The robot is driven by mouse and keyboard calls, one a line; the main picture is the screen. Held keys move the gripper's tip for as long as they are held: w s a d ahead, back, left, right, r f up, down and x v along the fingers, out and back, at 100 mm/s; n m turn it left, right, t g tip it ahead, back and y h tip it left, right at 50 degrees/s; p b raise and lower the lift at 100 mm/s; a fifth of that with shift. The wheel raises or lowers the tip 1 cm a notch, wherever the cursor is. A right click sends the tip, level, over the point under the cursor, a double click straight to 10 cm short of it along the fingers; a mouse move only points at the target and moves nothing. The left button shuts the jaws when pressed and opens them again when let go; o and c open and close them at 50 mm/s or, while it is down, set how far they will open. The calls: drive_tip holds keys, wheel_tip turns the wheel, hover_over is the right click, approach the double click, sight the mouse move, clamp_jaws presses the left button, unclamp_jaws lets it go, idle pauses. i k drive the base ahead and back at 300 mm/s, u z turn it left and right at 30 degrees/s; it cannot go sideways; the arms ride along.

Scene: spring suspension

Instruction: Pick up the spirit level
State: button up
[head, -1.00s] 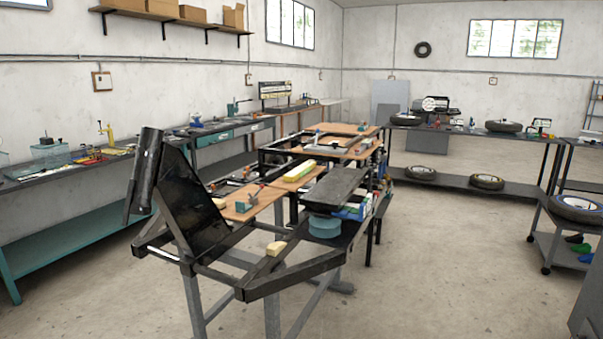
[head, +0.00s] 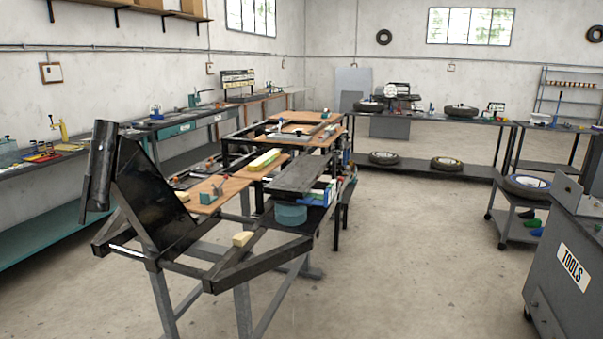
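I cannot clearly make out a spirit level at this distance. A pale yellow bar (head: 264,160) lies on a wooden board in the middle of the black frame (head: 250,268); I cannot tell whether it is the level. Red and yellow items (head: 50,152) lie on the left bench, too small to name. My gripper is not in view.
The black frame on grey stands fills the centre-left. Benches run along the left wall (head: 40,168) and the back wall (head: 425,118). A grey TOOLS cabinet (head: 570,225) and a trolley (head: 520,225) with a wheel stand at right. The floor (head: 410,250) between is clear.

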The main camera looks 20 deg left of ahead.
sight(260, 163)
drive_tip(key=z, duration=0.05)
drive_tip(key=i, duration=3.4)
drive_tip(key=u, duration=0.3)
